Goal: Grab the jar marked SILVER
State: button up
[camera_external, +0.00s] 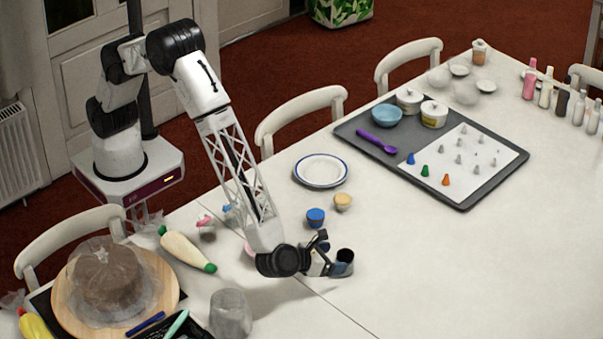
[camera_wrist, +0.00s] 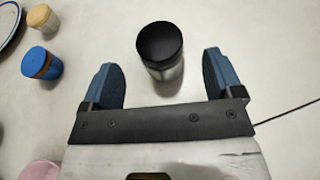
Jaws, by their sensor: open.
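A small jar with a black lid and a silvery body (camera_wrist: 161,48) stands on the table between my finger tips in the wrist view. No writing on it can be read from here. In the external view the jar (camera_external: 346,256) is partly hidden by my gripper (camera_external: 329,254). My gripper (camera_wrist: 160,66) is open, with one blue-padded finger on each side of the jar. Gaps show between the jar and both fingers; the jar sits towards the tips. A blue-lidded jar (camera_external: 316,216) and a tan-lidded jar (camera_external: 343,201) stand behind; both show at the wrist view's left.
A blue-rimmed plate (camera_external: 321,170) lies behind the jars. A dark tray (camera_external: 463,201) with piping tips is at the right. A piping bag (camera_external: 188,250), a clear cup (camera_external: 230,314) and a wrapped cake (camera_external: 107,280) are at the left. The table right of my gripper is clear.

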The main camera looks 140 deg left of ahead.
aim_at(337, 259)
jog(key=shift+x, duration=2.55)
jog(key=shift+d+f, duration=0.1)
jog(key=shift+f, duration=0.05)
jog(key=shift+c, duration=0.3)
jog(key=c, duration=1)
